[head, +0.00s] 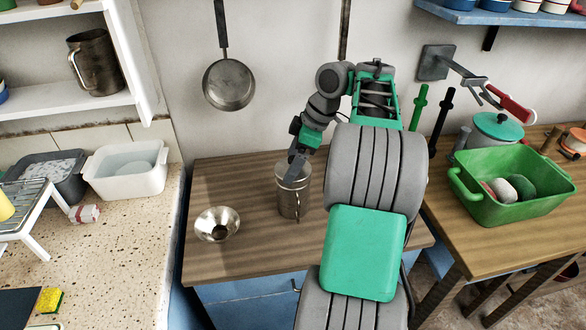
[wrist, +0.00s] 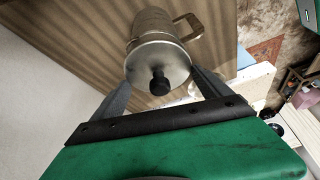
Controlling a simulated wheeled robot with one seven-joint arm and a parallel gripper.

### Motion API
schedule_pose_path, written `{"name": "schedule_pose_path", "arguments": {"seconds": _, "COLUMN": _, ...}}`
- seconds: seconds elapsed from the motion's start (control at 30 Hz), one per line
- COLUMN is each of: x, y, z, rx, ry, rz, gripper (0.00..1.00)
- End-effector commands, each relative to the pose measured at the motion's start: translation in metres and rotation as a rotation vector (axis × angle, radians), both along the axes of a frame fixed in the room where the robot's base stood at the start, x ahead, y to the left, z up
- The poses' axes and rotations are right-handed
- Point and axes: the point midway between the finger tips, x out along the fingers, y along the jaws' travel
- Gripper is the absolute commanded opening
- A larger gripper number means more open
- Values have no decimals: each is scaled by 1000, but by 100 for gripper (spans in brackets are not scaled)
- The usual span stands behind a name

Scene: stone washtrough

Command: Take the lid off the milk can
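The milk can (head: 291,203) is a grey metal can with a side handle, upright on the wooden counter. In the wrist view the can (wrist: 152,22) is seen lid-first, with its handle at the upper right. Its round pale lid (wrist: 142,66) is on the can and has a black knob (wrist: 159,84) in the middle. My gripper (wrist: 161,78) is open, with one finger to each side of the lid and knob and nothing between them gripped. In the head view my gripper (head: 295,155) is just above the can and partly hides the lid.
A metal funnel (head: 231,222) stands on the counter left of the can. A pan (head: 229,85) hangs on the wall behind. A green tub (head: 505,205) and a pot (head: 493,132) stand on the table at right. A white basin (head: 126,184) is at left.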

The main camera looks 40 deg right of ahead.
Motion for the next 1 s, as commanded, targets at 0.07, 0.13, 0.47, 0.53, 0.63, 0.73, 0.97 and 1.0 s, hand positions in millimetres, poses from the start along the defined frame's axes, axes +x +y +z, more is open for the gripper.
{"name": "schedule_pose_path", "arguments": {"seconds": 0.07, "x": 0, "y": 0, "z": 0, "rx": 0, "ry": 0, "rz": 0, "gripper": 77}}
{"name": "schedule_pose_path", "arguments": {"seconds": 0.13, "x": 0, "y": 0, "z": 0, "rx": 0, "ry": 0, "rz": 0, "gripper": 71}}
{"name": "schedule_pose_path", "arguments": {"seconds": 0.47, "x": 0, "y": 0, "z": 0, "rx": 0, "ry": 0, "rz": 0, "gripper": 48}}
{"name": "schedule_pose_path", "arguments": {"seconds": 0.53, "x": 0, "y": 0, "z": 0, "rx": 0, "ry": 0, "rz": 0, "gripper": 48}}
{"name": "schedule_pose_path", "arguments": {"seconds": 0.63, "x": 0, "y": 0, "z": 1, "rx": 0, "ry": 0, "rz": 0, "gripper": 48}}
{"name": "schedule_pose_path", "arguments": {"seconds": 0.73, "x": 0, "y": 0, "z": 5, "rx": 0, "ry": 0, "rz": 1, "gripper": 48}}
{"name": "schedule_pose_path", "arguments": {"seconds": 0.97, "x": -3, "y": -2, "z": 42, "rx": -2, "ry": -2, "rz": -1, "gripper": 48}}
{"name": "schedule_pose_path", "arguments": {"seconds": 1.0, "x": -10, "y": -6, "z": 50, "rx": -1, "ry": -1, "rz": -4, "gripper": 48}}
